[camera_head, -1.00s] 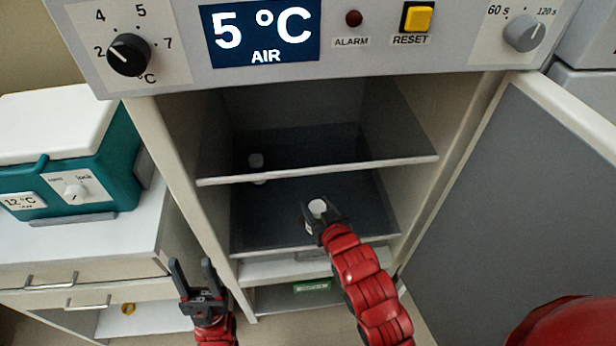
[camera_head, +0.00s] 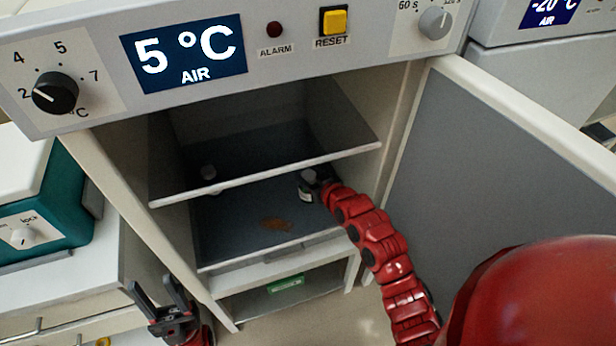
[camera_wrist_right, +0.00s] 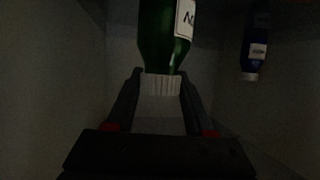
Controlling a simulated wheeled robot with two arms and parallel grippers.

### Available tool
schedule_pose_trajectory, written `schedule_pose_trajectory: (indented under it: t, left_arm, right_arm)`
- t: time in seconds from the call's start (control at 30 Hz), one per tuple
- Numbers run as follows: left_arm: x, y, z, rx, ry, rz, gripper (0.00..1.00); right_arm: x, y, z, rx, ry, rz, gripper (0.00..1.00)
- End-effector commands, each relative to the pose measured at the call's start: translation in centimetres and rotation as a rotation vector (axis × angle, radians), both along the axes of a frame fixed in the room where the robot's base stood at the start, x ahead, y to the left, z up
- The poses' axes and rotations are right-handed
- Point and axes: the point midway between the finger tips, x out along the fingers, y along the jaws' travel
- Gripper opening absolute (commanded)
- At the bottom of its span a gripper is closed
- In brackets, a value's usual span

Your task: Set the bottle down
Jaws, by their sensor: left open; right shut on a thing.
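A bottle with a white cap (camera_head: 307,188) is inside the open fridge, below the front edge of the upper shelf. My right gripper (camera_head: 318,184) is shut on it. The right wrist view shows it as a green bottle (camera_wrist_right: 165,35) with a pale label, held at its white ribbed cap between the fingers (camera_wrist_right: 160,95). My left gripper (camera_head: 162,298) is open and empty, outside the fridge at the lower left.
The upper shelf edge (camera_head: 265,175) lies above my right arm. The open door (camera_head: 500,165) is at right.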

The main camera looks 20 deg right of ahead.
Motion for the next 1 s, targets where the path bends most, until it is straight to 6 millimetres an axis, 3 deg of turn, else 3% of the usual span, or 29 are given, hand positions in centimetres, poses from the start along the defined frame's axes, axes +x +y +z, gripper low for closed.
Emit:
schedule_pose_trajectory:
  t: [0.1, 0.43, 0.47, 0.6, 1.0]
  left_arm:
    - [0.00, 0.00, 0.24, 0.000, 0.000, 0.000, 0.50]
    - [0.01, 0.00, -0.33, 0.000, 0.000, 0.000, 0.50]
    - [0.01, 0.00, -0.20, 0.000, 0.000, 0.000, 0.50]
    - [0.00, 0.00, -0.13, 0.000, 0.000, 0.000, 0.50]
    - [0.00, 0.00, 0.28, 0.000, 0.000, 0.000, 0.50]
  right_arm:
    - [-0.01, 0.00, -1.20, 0.000, 0.002, 0.000, 0.00]
    - [0.00, 0.03, -1.60, 0.000, -0.001, 0.000, 0.00]
    - [0.00, 0.04, -1.50, 0.000, -0.001, 0.000, 0.56]
    - [-0.01, 0.05, -1.42, -0.001, -0.001, 0.000, 0.81]
    - [-0.17, -0.03, -0.97, -0.001, -0.001, 0.000, 0.83]
